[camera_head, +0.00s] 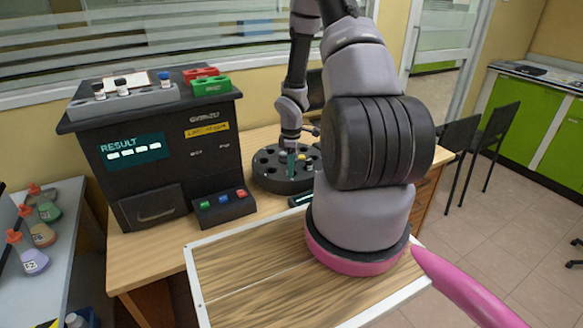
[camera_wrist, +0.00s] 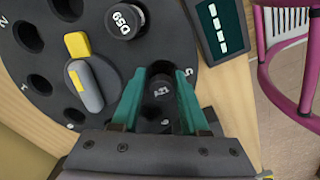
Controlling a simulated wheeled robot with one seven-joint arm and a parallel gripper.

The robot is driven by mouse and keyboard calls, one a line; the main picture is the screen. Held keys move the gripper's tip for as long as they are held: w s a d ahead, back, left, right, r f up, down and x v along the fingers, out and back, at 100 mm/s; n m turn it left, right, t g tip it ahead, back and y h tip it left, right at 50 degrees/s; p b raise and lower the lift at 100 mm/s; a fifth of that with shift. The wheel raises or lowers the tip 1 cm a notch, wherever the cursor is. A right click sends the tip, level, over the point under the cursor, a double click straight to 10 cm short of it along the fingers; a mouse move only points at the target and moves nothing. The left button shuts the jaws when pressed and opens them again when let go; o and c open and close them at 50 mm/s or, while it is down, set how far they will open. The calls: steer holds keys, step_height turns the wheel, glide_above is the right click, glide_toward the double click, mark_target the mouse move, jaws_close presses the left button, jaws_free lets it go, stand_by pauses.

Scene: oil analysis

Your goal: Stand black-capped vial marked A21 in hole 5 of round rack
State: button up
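The round rack (camera_head: 270,182) is dark, with numbered holes around a central grey and yellow knob (camera_wrist: 83,75). My gripper (camera_wrist: 160,92) has two teal fingers and points down over the rack's rim, beside the mark 5. It also shows in the head view (camera_head: 291,165). A black-capped vial (camera_wrist: 160,89) stands low in that hole, between the fingers. Its cap mark ends in what looks like 21; the first letter is not clear. The fingers are apart, with a narrow gap on each side of the cap. The vial's body is hidden in the hole.
Another black-capped vial marked D59 (camera_wrist: 125,20) stands in a neighbouring hole. A small display device (camera_wrist: 220,30) lies beside the rack. The black analyzer (camera_head: 160,150) stands left, with several vials, a grey rack and red and green blocks on top.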

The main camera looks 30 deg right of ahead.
steer(key=shift+o, duration=0.9)
steer(key=shift+s+a+f, duration=0.1)
steer(key=shift+s+f, duration=0.25)
steer(key=shift+f, duration=0.15)
steer(key=shift+s+a, duration=0.1)
steer(key=s+a+r+m+t, duration=0.1)
steer(key=r+m, duration=0.1)
steer(key=r, duration=0.9)
steer(key=s+a+r+m+h, duration=0.1)
steer(key=r+m, duration=0.2)
steer(key=r, duration=0.8)
steer(key=s+a+r+m+t, duration=0.1)
steer(key=s+a+r+m, duration=0.1)
steer(key=r, duration=0.9)
steer(key=s+a+r+m+t+y, duration=0.1)
steer(key=s+a+r+m+t, duration=0.1)
steer(key=s+a+r+m, duration=0.2)
steer(key=s+a+r+m+t+y, duration=0.2)
steer(key=s+a+r+m, duration=0.2)
steer(key=s+r, duration=0.7)
steer(key=shift+a+r+m+t, duration=0.4)
steer(key=shift+a+r, duration=0.05)
steer(key=shift+a, duration=0.15)
